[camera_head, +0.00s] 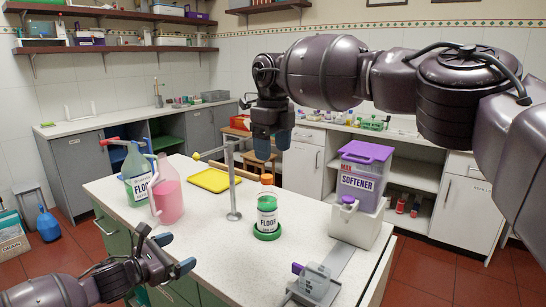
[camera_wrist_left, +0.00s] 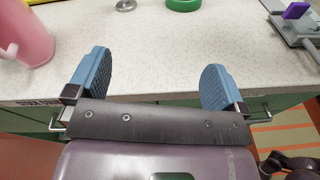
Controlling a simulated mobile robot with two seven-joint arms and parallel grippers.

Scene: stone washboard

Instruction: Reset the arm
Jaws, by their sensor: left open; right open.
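My left gripper (camera_head: 174,253) is open and empty by the table's front edge. In the left wrist view its two blue fingers (camera_wrist_left: 156,82) are spread wide with nothing between them. My right gripper (camera_head: 273,147) is open, pointing down, with its arm reaching in from the upper right. It appears above a small clear bottle (camera_head: 267,203) labelled FLOOR, with an orange cap and a green base. The bottle stands upright, apart from the gripper in the picture.
The white table (camera_head: 215,259) holds a pink jug (camera_head: 170,195), a green bottle (camera_head: 136,172), a metal stand (camera_head: 231,180), a yellow tray (camera_head: 214,180), a purple-lidded SOFTENER container (camera_head: 361,180) and a grey clamp device (camera_head: 314,282). The front middle of the table is clear.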

